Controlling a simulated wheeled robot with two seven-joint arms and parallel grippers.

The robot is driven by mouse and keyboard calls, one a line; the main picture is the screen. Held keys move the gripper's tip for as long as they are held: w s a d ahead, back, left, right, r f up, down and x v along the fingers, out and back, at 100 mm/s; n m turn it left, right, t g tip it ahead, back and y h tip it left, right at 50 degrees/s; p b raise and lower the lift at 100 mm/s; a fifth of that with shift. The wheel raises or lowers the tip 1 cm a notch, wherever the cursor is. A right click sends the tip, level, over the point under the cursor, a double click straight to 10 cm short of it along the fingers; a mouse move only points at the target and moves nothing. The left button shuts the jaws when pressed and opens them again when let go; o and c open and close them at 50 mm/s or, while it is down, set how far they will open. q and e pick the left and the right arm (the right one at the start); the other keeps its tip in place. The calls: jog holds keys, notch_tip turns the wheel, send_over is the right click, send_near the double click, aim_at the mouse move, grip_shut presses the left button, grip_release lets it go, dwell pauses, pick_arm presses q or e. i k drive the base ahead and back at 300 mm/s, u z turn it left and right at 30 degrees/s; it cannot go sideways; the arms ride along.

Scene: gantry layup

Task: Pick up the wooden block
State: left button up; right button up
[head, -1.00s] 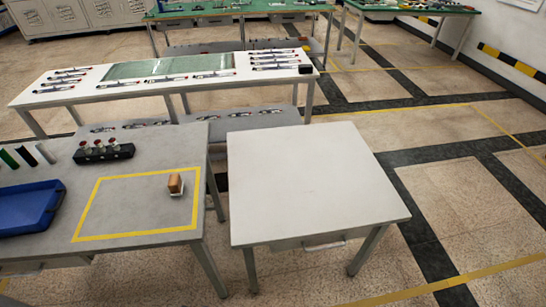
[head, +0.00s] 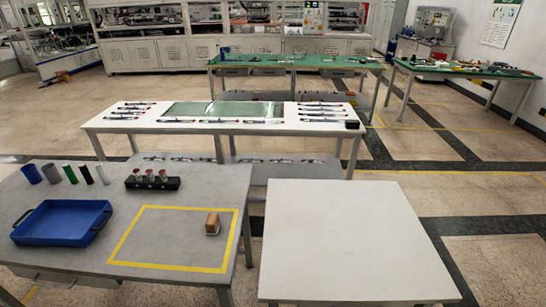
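The wooden block (head: 212,223) is small and brown, with a pale patch at its lower edge. It lies on the grey table (head: 95,186) at the left, inside the yellow taped rectangle (head: 140,227), near that rectangle's right side. Nothing touches it from above. Neither of my grippers shows in the head view.
A blue tray (head: 60,222), several upright cylinders (head: 70,175) and a black holder (head: 152,183) share the grey table. An empty white table (head: 345,240) stands to its right across a narrow gap. A long white table (head: 225,127) stands behind. Open floor lies at right.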

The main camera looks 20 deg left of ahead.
aim_at(213, 224)
jog(key=z, duration=2)
jog(key=k, duration=1.4)
jog(key=u, duration=1.45)
jog(key=i, duration=0.5)
jog(key=z, duration=0.1)
